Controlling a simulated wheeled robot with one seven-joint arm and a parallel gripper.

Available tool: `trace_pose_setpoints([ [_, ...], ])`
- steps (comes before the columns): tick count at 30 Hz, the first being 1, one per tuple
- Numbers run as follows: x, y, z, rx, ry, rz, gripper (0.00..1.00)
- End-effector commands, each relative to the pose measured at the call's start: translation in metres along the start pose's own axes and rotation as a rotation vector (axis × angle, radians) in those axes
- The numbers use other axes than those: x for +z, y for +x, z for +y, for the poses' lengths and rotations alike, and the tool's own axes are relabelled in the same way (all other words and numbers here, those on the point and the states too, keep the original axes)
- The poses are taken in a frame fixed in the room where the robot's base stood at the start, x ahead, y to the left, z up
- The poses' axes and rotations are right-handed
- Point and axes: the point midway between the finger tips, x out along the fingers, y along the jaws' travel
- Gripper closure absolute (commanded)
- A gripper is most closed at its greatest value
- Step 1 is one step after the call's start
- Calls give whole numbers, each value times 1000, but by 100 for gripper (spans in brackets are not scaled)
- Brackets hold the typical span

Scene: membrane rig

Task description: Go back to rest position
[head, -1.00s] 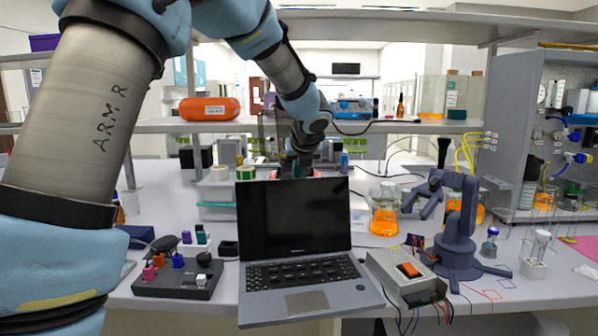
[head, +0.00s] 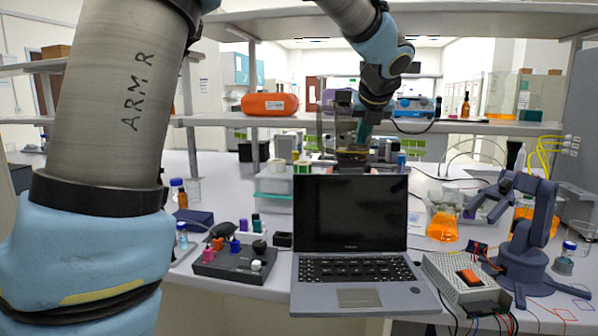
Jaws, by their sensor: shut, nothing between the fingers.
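My arm enters from the upper left, arches over the bench and points down behind the laptop. My gripper (head: 352,150) hangs above the back of the bench, just behind the top edge of the laptop screen. The fingers are small and dark in this view. They look shut with nothing held, and their tips are partly lost against the clutter behind. The membrane rig (head: 338,132) seems to be the frame-like apparatus close around the gripper. I cannot tell whether they touch.
An open laptop (head: 350,225) stands at the front. A black control box (head: 235,262) is left of it; a grey box with an orange switch (head: 468,277) and a small dark robot arm (head: 528,235) are right. A shelf with an orange case (head: 269,104) runs behind.

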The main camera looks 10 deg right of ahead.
Motion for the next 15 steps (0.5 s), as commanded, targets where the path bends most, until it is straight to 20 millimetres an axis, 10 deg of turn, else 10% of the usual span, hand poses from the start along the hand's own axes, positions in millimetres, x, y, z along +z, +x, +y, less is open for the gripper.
trace_pose_setpoints([
  [5,13,13,26,29,141,-70,100],
  [15,16,58,128,115,1087,-252,100],
])
